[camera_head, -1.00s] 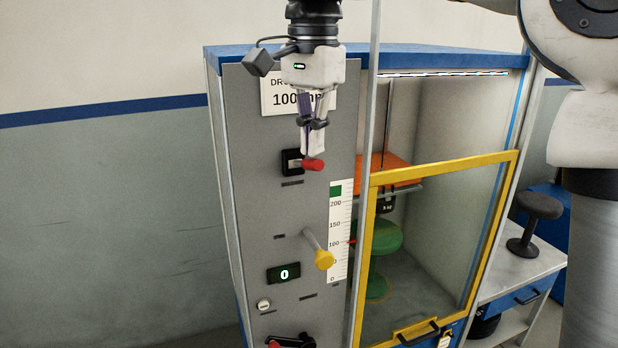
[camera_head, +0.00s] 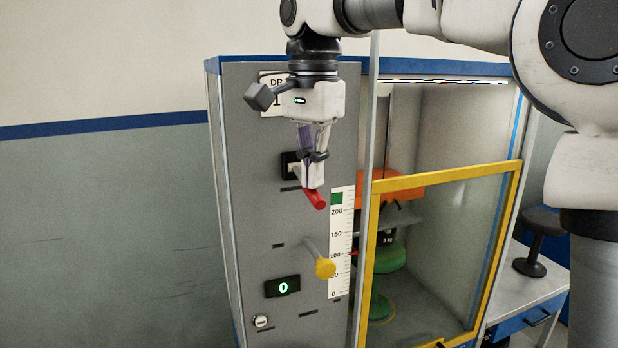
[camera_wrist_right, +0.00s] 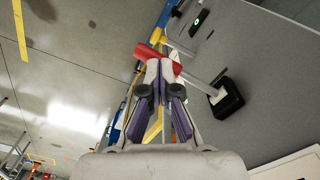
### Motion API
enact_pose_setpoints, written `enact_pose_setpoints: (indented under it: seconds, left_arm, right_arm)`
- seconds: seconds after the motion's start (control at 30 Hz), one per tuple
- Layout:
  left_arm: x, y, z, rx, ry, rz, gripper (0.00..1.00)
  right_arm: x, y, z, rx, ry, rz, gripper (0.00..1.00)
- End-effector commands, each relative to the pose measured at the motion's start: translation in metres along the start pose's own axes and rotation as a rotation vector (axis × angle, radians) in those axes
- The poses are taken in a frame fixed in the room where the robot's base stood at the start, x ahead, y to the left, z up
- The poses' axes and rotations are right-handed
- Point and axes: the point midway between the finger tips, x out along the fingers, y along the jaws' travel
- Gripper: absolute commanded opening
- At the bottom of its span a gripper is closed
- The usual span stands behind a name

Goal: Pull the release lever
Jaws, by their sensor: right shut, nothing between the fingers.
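The release lever has a red grip (camera_head: 315,199) on a short arm from a black slot (camera_head: 290,165) in the grey panel. It slopes down and out from the slot. My right gripper (camera_head: 312,184) is shut and empty, pointing down from above. Its fingertips are at the red grip and look to touch it from above. In the right wrist view the red grip (camera_wrist_right: 158,50) lies just past the shut fingertips (camera_wrist_right: 158,66). My left gripper is not in view.
A yellow-tipped lever (camera_head: 325,268) sticks out lower on the panel, above a display (camera_head: 282,286) reading 0. Right of it, a yellow-framed door (camera_head: 450,175) fronts a chamber with an orange block (camera_head: 395,189), a dark weight and a green stool (camera_head: 391,257).

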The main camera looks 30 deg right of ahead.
Motion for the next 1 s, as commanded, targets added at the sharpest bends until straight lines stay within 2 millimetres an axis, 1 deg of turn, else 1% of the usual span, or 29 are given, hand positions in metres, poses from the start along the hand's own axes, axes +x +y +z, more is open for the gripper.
enact_pose_setpoints:
  seconds: [0.2, 0.23, 0.7, 0.8, 1.0]
  left_arm:
    - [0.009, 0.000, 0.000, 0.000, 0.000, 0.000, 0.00]
    - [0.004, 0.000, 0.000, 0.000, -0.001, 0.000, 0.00]
    - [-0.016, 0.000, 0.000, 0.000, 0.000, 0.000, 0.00]
    - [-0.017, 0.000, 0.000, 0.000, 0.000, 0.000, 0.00]
    - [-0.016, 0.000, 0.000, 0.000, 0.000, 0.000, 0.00]
  right_arm:
    - [-0.022, 0.004, 0.003, 0.000, 0.001, -0.003, 0.00]
    - [-0.029, 0.005, 0.003, -0.001, 0.001, -0.003, 0.00]
    - [-0.084, 0.015, 0.009, -0.001, 0.001, -0.002, 0.00]
    - [-0.089, 0.017, 0.010, -0.001, 0.001, -0.002, 0.00]
    - [-0.089, 0.017, 0.010, 0.000, 0.000, -0.001, 0.00]
